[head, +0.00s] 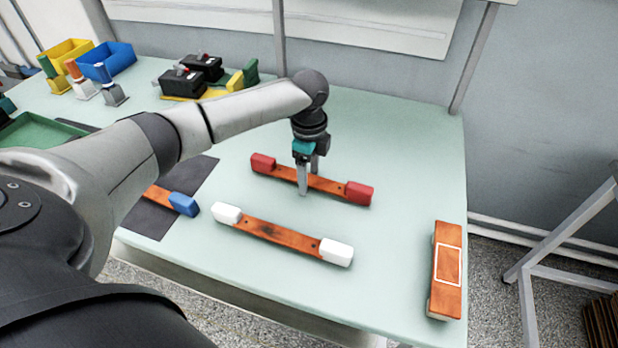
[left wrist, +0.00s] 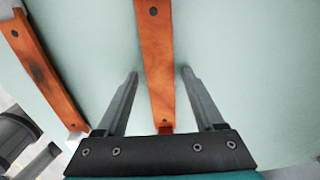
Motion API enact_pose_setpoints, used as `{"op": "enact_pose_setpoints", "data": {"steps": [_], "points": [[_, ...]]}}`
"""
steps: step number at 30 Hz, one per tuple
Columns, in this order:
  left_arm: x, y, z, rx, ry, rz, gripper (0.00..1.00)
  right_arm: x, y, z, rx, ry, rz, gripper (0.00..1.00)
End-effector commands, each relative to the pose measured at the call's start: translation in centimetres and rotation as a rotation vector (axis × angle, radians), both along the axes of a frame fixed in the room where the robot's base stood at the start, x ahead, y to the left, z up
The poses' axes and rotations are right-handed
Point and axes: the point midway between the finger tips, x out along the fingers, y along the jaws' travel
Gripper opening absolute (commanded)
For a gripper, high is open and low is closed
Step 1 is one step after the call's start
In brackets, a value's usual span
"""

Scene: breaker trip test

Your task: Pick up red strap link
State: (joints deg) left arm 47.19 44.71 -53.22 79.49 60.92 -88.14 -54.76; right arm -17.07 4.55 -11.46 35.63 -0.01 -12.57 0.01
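The red strap link (head: 328,185), an orange-brown bar with red end blocks, lies on the pale green table beyond the white-ended one. My left gripper (head: 309,182) points down over its middle, one finger on the near side and one towards the far side. In the left wrist view the bar (left wrist: 156,50) runs between the two spread fingers of my left gripper (left wrist: 160,74), with a gap on each side. The gripper is open and holds nothing. My right gripper is in neither view.
A white-ended strap link (head: 275,233) lies just nearer. A blue-ended one (head: 158,194) lies on a dark mat (head: 197,178), partly behind my arm. Blue (head: 118,58) and yellow bins and black devices (head: 182,82) stand at back left.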

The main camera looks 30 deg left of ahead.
Motion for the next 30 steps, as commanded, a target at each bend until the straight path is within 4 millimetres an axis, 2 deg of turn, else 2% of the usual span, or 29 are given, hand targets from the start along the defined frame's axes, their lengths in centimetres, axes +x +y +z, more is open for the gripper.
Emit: {"op": "enact_pose_setpoints", "data": {"steps": [2,18,30], "points": [[0.00,0.00,0.02,0.000,0.000,0.000,0.59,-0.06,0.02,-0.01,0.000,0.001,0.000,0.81],[0.01,0.02,0.04,0.000,0.000,0.000,0.00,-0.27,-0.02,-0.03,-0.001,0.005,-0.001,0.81],[0.07,0.02,0.12,-0.001,-0.002,0.001,0.00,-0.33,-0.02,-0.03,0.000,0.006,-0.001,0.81]]}}
